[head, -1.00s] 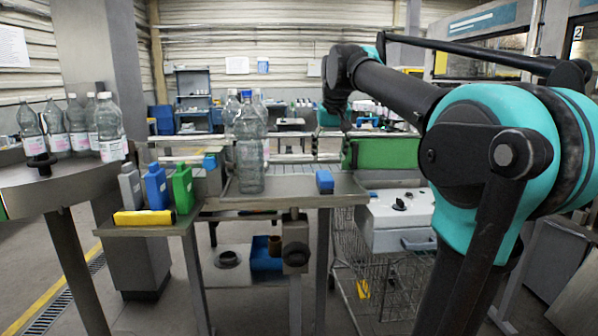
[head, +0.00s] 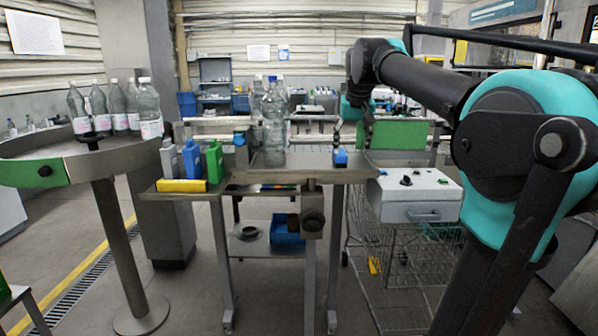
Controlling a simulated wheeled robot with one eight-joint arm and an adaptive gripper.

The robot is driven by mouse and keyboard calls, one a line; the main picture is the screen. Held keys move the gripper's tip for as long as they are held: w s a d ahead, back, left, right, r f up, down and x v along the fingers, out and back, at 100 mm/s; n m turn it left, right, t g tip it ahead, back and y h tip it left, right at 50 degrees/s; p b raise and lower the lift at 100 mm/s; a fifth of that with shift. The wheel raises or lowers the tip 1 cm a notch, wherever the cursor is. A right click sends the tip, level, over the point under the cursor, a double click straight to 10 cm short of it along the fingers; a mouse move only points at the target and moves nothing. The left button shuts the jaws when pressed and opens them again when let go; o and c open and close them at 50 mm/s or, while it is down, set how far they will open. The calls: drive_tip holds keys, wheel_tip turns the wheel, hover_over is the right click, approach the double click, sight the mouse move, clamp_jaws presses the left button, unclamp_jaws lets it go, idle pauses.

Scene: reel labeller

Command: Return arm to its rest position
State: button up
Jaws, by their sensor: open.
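My teal and dark grey arm reaches in from the right, bends at the upper middle and runs down behind the elbow to a teal wrist. My gripper (head: 337,133) shows small and dark below that wrist, close above or behind a blue block (head: 341,158) on the steel table. It looks open, with nothing seen in it. Its fingers are small and partly hard to make out against the clutter. I cannot tell whether it touches the block.
Clear bottles (head: 273,125) stand on the steel table (head: 320,176), left of the gripper. Grey, blue and green containers (head: 191,160) and a yellow block (head: 182,186) sit further left. More labelled bottles stand on a round table (head: 40,147). A white control box (head: 414,194) and wire cart (head: 415,262) are right.

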drive_tip(key=s+d+f, duration=0.1)
drive_tip(key=s+f, duration=0.7)
drive_tip(key=f, duration=0.5)
drive_tip(key=s+d+f, duration=0.1)
drive_tip(key=s+f, duration=0.8)
drive_tip(key=f, duration=0.4)
drive_tip(key=s+d+f, duration=0.2)
drive_tip(key=s+f, duration=0.6)
drive_tip(key=f, duration=0.5)
drive_tip(key=shift+s+f, duration=0.15)
drive_tip(key=shift+s, duration=0.25)
drive_tip(key=shift+o, duration=0.6)
drive_tip(key=shift+a, duration=0.1)
